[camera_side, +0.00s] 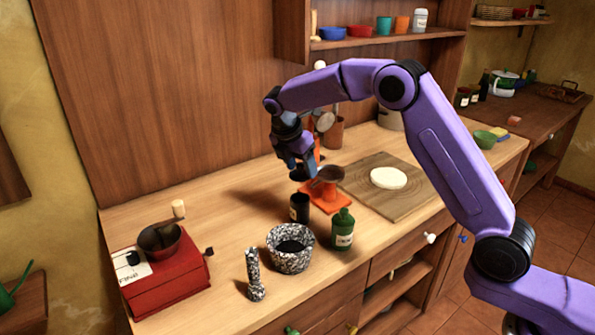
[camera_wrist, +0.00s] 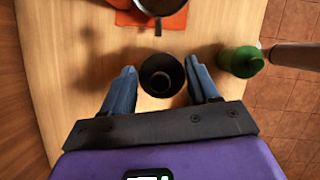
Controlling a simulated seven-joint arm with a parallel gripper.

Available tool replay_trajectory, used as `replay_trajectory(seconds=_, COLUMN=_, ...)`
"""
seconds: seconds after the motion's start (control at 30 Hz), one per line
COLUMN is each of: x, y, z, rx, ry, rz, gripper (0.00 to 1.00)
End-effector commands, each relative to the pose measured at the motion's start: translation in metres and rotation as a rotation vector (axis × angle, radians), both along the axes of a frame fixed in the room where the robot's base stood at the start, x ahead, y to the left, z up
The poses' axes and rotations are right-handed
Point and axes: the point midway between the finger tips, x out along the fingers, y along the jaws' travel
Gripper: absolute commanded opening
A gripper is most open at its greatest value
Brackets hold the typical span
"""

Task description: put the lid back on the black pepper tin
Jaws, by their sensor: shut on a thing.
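The black pepper tin (camera_side: 299,209) stands upright on the wooden counter, a pale label on its side and its top dark. My gripper (camera_side: 301,169) is above it in the side view, fingers pointing down. Its fingers are shut on a round dark lid (camera_side: 299,174), which is held apart from the tin with a small gap below. In the wrist view the round black lid (camera_wrist: 149,68) sits between the two blue fingertips (camera_wrist: 163,84), with a smaller ring at its middle. I cannot make out the tin separately in that view.
A green bottle (camera_side: 343,231) stands close to the tin's right; a speckled mortar (camera_side: 290,252) is in front. An orange mat (camera_side: 347,204) with a dark-topped item lies behind right. A red grinder (camera_side: 165,280) stands at left, a wooden board (camera_side: 407,202) at right.

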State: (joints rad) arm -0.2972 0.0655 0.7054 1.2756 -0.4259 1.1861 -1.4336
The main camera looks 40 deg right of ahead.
Motion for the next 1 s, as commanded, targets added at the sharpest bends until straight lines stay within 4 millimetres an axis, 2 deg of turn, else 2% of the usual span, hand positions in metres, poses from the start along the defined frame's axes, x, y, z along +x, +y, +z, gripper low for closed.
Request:
replay_trajectory(seconds=0.7, x=0.000, y=0.000, z=-0.053, rx=0.000, ry=0.002, rz=-0.001, gripper=0.31)
replay_trajectory(seconds=1.0, x=0.000, y=0.000, z=-0.063, rx=0.000, ry=0.000, rz=0.000, gripper=0.31)
